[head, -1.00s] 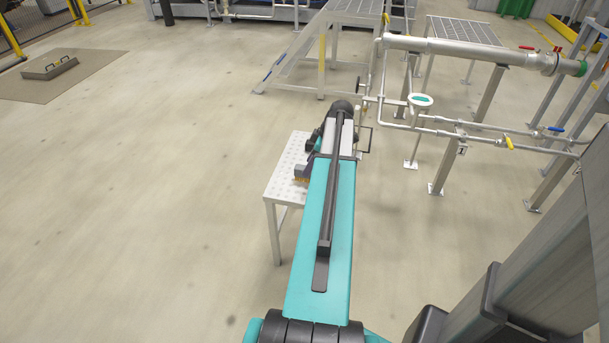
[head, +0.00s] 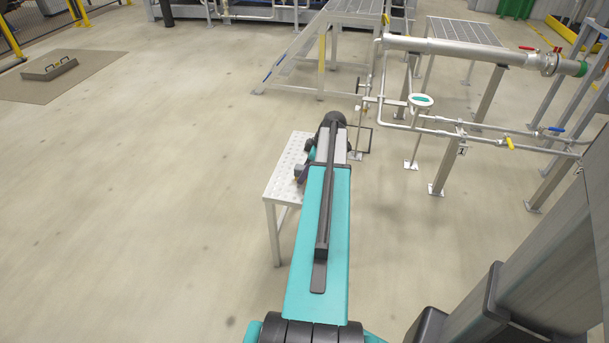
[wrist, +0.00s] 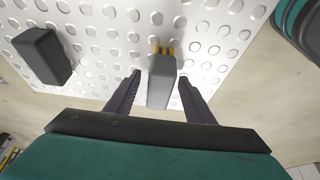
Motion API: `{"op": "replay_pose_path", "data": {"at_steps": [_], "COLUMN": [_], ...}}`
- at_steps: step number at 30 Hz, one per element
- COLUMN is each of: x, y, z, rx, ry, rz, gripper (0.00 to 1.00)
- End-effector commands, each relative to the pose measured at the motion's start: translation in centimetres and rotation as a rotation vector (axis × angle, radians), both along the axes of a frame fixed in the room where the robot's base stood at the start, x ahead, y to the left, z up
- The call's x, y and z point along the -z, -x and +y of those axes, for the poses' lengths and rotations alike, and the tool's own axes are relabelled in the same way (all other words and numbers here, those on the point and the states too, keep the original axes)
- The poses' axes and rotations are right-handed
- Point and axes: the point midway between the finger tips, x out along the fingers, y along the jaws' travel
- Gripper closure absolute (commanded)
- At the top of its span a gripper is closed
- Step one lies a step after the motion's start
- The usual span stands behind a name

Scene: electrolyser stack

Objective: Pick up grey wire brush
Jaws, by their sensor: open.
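The grey wire brush (wrist: 161,92) is in the wrist view, a grey body with yellow bristles showing at its far end. It is by the white perforated top of a small table (wrist: 215,50). My gripper (wrist: 160,77) is open, with one dark finger on each side of the brush and a visible gap on both sides. Whether the fingers are low enough around it I cannot tell. In the head view my arm hides the gripper, and I cannot make out the brush.
A dark grey block (wrist: 42,56) stands on the tabletop left of the brush in the wrist view. In the head view the small table (head: 284,170) is left of my arm. Pipework (head: 470,132) stands to the right.

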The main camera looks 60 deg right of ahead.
Motion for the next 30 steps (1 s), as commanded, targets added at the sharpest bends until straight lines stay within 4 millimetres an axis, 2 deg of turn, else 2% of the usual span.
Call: {"op": "replay_pose_path", "data": {"at_steps": [1, 2, 9, 22, 26, 30], "x": [0.0, 0.0, 0.0, -0.7, -1.7, -3.7], "y": [0.0, 0.0, 0.0, 0.0, 0.0, -0.1], "z": [0.0, 0.0, 0.0, 0.0, 0.0, 0.0], "rx": [0.000, 0.000, 0.000, -0.001, -0.001, -0.001], "ry": [0.000, 0.000, 0.000, 0.000, 0.000, 0.002], "rz": [0.000, 0.000, 0.000, 0.000, 0.000, -0.001], "gripper": [0.52, 0.57, 0.97, 0.97, 0.97, 0.97]}}
